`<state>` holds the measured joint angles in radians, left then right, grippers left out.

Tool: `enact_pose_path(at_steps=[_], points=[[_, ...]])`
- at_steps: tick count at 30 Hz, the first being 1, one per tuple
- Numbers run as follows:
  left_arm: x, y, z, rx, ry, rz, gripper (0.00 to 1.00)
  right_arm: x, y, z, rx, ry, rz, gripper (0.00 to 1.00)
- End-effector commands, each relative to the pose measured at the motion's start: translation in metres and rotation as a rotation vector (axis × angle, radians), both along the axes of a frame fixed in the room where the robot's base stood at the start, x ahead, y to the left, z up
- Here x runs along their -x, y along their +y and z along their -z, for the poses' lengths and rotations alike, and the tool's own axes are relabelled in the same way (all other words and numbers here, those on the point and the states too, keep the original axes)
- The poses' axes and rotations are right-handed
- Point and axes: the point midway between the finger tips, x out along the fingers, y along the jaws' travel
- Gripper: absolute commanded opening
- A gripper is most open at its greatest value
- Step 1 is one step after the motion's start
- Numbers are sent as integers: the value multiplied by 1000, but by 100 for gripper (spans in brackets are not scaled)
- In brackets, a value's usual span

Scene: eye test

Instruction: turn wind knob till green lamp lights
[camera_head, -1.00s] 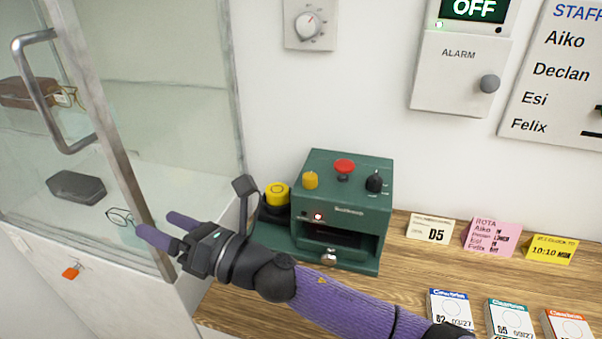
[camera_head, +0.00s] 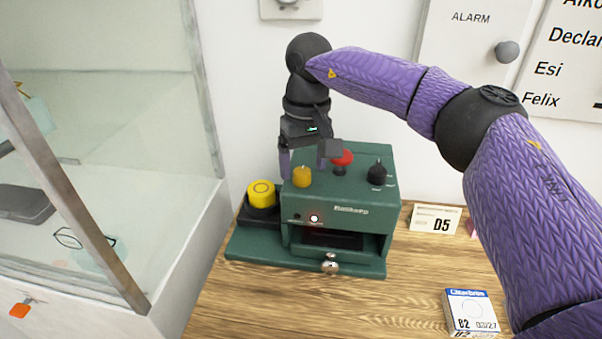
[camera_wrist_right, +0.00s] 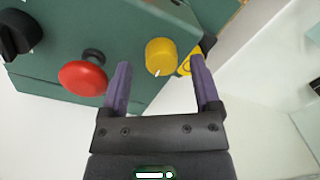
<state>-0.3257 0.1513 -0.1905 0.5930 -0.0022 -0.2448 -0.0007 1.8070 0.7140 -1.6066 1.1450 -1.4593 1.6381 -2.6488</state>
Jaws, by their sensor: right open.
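A green machine (camera_head: 345,200) stands on the wooden counter. On its top are a yellow knob (camera_head: 302,178), a red mushroom button (camera_head: 342,158) and a black knob (camera_head: 377,173). I cannot read which is the wind knob. My right gripper (camera_head: 306,160) is open and points down just above and behind the yellow knob. In the right wrist view the yellow knob (camera_wrist_right: 161,56) appears between the open fingertips (camera_wrist_right: 160,63), with no clear contact. My left gripper is not in view.
A yellow round button on a black base (camera_head: 261,193) sits at the machine's left. A glass cabinet (camera_head: 130,150) stands further left. A D5 card (camera_head: 435,218) and a small box (camera_head: 470,311) are on the right. The counter in front is clear.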

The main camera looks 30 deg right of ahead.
Motion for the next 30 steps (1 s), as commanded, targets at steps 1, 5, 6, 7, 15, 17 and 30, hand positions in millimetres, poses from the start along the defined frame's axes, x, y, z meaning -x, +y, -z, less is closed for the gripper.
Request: enact_pose_path(at_steps=[1, 5, 6, 7, 15, 17, 30], points=[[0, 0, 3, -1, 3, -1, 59, 0, 0, 7, -1, 1, 0, 80], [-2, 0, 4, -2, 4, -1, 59, 0, 1, 12, -1, -1, 1, 80], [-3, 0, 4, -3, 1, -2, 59, 0, 1, 12, -1, -1, 1, 80], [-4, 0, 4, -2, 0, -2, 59, 0, 1, 11, -1, -1, 1, 80], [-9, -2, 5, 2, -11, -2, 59, 0, 1, 11, -2, -1, 0, 49], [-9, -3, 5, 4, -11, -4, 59, 0, 1, 11, -2, -1, 0, 36], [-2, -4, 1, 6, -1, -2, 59, 0, 1, 10, -3, -1, 16, 0]])
